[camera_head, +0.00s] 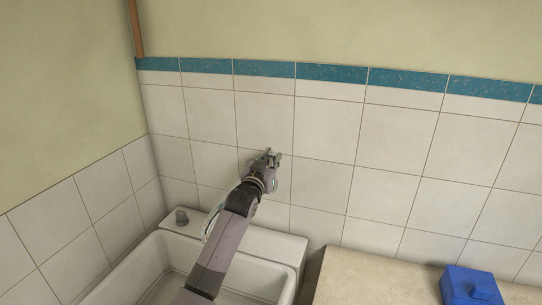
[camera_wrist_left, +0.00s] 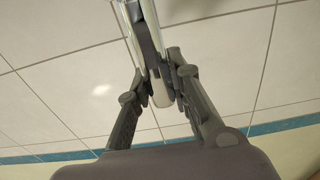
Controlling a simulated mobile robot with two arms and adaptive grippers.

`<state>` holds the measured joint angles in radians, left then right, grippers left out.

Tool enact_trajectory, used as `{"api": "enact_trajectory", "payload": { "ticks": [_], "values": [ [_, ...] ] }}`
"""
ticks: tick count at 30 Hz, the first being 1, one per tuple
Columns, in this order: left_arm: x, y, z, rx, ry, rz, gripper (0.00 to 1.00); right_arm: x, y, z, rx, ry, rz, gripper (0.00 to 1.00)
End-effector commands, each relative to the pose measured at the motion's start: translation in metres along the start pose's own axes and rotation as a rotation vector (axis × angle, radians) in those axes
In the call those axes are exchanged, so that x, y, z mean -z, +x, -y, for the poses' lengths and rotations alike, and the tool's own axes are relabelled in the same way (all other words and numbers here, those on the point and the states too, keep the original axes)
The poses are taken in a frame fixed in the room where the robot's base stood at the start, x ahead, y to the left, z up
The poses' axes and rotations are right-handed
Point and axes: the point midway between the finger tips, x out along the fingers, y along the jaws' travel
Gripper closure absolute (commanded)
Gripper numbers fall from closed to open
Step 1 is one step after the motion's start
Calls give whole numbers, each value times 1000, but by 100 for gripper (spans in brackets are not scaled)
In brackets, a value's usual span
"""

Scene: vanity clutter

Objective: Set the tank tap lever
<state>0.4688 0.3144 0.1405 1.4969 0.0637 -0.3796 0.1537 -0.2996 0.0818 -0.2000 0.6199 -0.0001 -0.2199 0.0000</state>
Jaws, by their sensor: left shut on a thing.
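My left arm reaches up over the basin to the tiled wall, and my left gripper (camera_head: 268,163) is at the wall there. In the left wrist view, its two dark fingers (camera_wrist_left: 158,80) are shut on a long, narrow grey piece with bright metallic edges, which I take to be the tank tap lever (camera_wrist_left: 161,98). The lever runs from the top of that view down between the fingers, its rounded light end just below the fingertips. In the head view the gripper and arm hide most of the tap. My right gripper is not in view.
A white basin (camera_head: 299,243) stands below my left arm, with a small grey fitting (camera_head: 181,217) on its back left ledge. A beige counter (camera_head: 365,277) lies to the right, bearing a blue box (camera_head: 471,285). The tiled wall right of my gripper is clear.

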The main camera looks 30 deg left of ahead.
Motion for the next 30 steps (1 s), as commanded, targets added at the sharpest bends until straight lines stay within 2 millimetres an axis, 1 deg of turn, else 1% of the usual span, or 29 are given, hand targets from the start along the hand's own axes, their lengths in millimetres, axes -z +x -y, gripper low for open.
{"api": "enact_trajectory", "payload": {
  "ticks": [4, 5, 14, 24, 26, 29, 30],
  "values": [
    [1, 0, 0, 1, 0, -2, 100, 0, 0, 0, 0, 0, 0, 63],
    [1, 0, 0, 1, 0, -2, 80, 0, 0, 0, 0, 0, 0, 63],
    [1, 0, 0, 1, 0, -2, 60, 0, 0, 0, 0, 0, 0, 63],
    [0, -2, 0, 0, 0, -2, 60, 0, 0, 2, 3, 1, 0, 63],
    [0, -6, 0, 0, -1, -2, 60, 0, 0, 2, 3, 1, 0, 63],
    [0, -19, 0, 0, -1, -3, 60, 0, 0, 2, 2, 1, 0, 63],
    [-1, -26, 0, 0, -1, -2, 60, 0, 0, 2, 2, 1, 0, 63]
  ]
}}
